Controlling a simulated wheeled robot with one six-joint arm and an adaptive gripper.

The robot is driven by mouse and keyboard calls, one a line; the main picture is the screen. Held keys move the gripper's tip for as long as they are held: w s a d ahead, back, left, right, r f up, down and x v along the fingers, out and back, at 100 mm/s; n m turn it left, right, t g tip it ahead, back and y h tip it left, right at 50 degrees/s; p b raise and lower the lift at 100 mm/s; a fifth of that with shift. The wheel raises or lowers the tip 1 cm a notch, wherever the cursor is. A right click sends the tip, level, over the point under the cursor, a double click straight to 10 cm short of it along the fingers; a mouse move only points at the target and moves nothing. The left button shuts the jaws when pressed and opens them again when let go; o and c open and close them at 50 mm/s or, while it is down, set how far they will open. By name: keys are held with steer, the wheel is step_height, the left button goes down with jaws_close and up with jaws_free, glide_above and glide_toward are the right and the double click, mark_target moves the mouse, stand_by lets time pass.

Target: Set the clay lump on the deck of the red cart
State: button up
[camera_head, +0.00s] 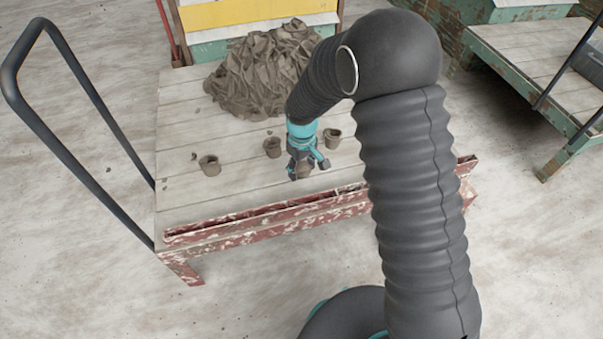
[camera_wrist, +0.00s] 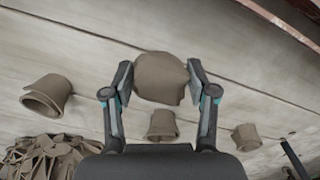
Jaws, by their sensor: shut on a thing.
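My gripper (camera_head: 303,166) is over the plank deck of the red cart (camera_head: 230,190), near its front edge. In the wrist view my gripper (camera_wrist: 158,82) has its two fingers on either side of a rounded brown clay lump (camera_wrist: 160,77), pressed against it. In the head view only a small part of the clay lump (camera_head: 304,169) shows between the fingers. The lump is over or on the deck; I cannot tell whether its underside touches the planks.
Curled clay pieces lie on the deck: one at left (camera_head: 210,165), one near my gripper (camera_head: 272,147), one at right (camera_head: 332,138). A big heap of clay trimmings (camera_head: 262,75) lies at the back. A green cart (camera_head: 520,60) stands at right.

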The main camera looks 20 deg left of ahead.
mark_target(302, 175)
steer(key=shift+f, duration=1.55)
steer(key=shift+f, duration=0.15)
steer(key=o, duration=1.3)
step_height(302, 175, up, 12)
steer(key=shift+r, duration=0.2)
